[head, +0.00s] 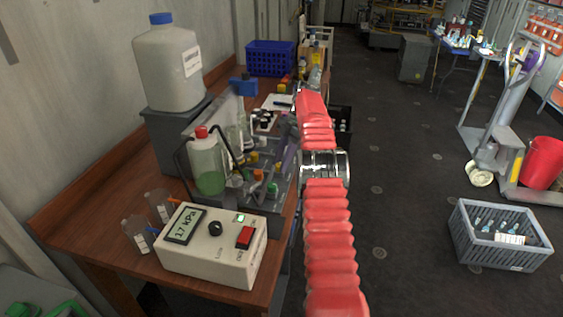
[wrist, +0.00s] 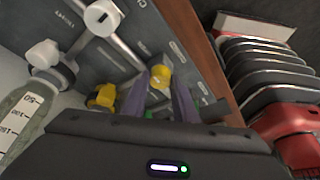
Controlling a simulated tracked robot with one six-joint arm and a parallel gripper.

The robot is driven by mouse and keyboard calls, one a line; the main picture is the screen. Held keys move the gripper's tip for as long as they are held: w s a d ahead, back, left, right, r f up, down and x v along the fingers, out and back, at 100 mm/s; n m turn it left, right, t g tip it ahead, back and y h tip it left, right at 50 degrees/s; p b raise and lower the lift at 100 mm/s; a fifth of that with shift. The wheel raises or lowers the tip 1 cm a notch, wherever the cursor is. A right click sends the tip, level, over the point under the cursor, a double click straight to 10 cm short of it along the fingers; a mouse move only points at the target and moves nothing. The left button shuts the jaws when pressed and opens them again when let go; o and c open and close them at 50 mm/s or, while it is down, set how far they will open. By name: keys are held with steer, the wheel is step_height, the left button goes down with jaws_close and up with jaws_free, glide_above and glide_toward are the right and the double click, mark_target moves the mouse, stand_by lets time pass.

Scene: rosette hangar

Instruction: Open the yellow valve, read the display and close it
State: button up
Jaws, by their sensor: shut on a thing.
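The yellow valve knob (wrist: 160,76) is on a grey panel in the wrist view, between the purple fingertips of my gripper (wrist: 165,88). The fingers are shut on it. A second yellow part (wrist: 103,96) is left of the fingers. In the head view my red arm hides most of the gripper; a purple finger (head: 288,157) shows beside the grey panel (head: 262,145). The display (head: 185,225) on the white box (head: 212,245) at the table's front reads 17 kPa. The valve's exact turn angle is hard to tell.
A bottle with green liquid (head: 208,165) stands left of the panel. A large white jug (head: 168,65) stands behind it, and beakers (head: 138,233) stand left of the box. A blue basket (head: 270,58) is farther back. The floor right of the table is mostly clear, with a grey crate (head: 500,236).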

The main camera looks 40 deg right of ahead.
steer(key=o, duration=1)
steer(key=shift+m, duration=0.4)
